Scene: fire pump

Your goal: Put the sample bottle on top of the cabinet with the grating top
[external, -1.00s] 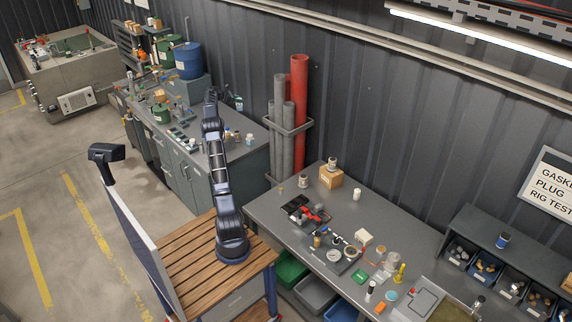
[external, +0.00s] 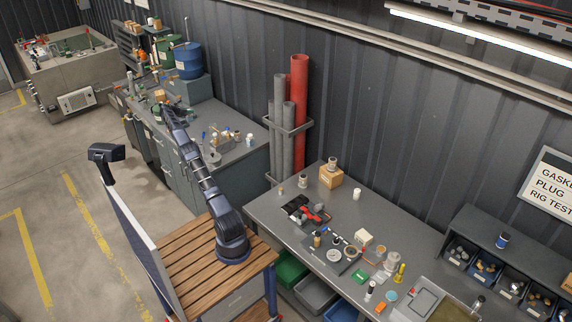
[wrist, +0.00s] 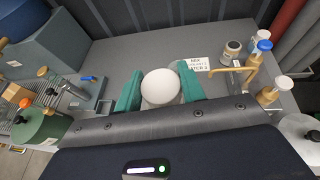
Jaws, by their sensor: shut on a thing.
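My gripper (wrist: 160,80) has its two teal fingers on either side of a white round top, which I take to be the sample bottle (wrist: 161,88); only its top shows, its body is hidden below. The gripper is shut on it. In the external view my arm reaches over the far grey workbench, and the gripper itself is too small to make out. A slatted, grating-like surface (wrist: 17,132) shows at the left of the wrist view, left of the held bottle, with a green can beside it. I cannot tell its full extent.
Bottles with blue (wrist: 264,45) and white caps, a jar and a brass fitting stand to the right of the gripper, beside a white label (wrist: 194,65). A plate with a blue-handled valve (wrist: 88,95) lies at left. A blue drum (external: 188,60) stands behind.

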